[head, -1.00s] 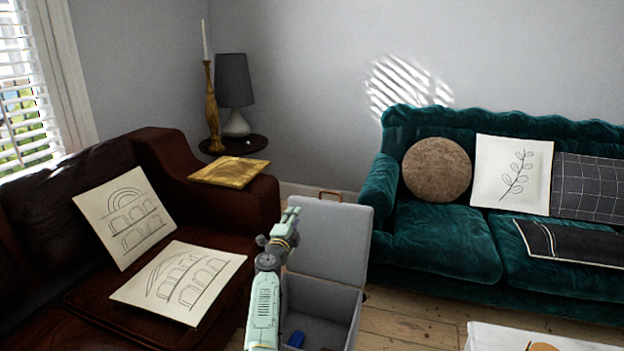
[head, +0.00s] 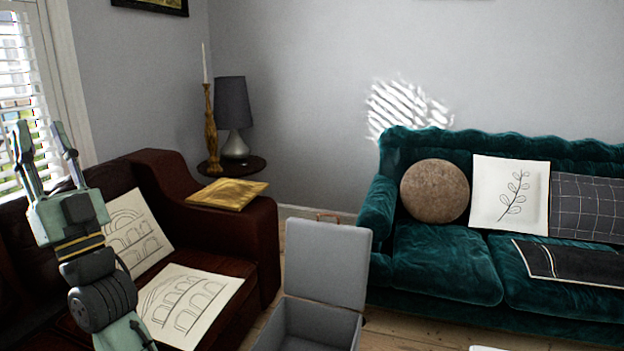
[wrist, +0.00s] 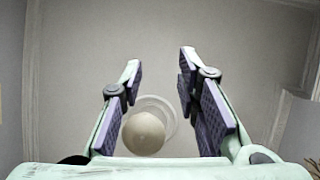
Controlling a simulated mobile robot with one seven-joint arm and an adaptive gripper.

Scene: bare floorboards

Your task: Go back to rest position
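My gripper (head: 42,140) is raised at the left of the head view, pointing up, in front of the window and the brown sofa. Its two fingers are spread apart with nothing between them. In the wrist view my gripper (wrist: 158,85) is also open and empty, facing the ceiling. A round ceiling lamp (wrist: 144,132) shows beyond the fingers, well away from them.
An open grey box (head: 327,262) with its lid up stands on the floorboards between the brown leather sofa (head: 225,240) and the green velvet sofa (head: 440,262). A side table (head: 250,168) with a lamp (head: 234,105) and a candlestick (head: 211,125) stands in the corner.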

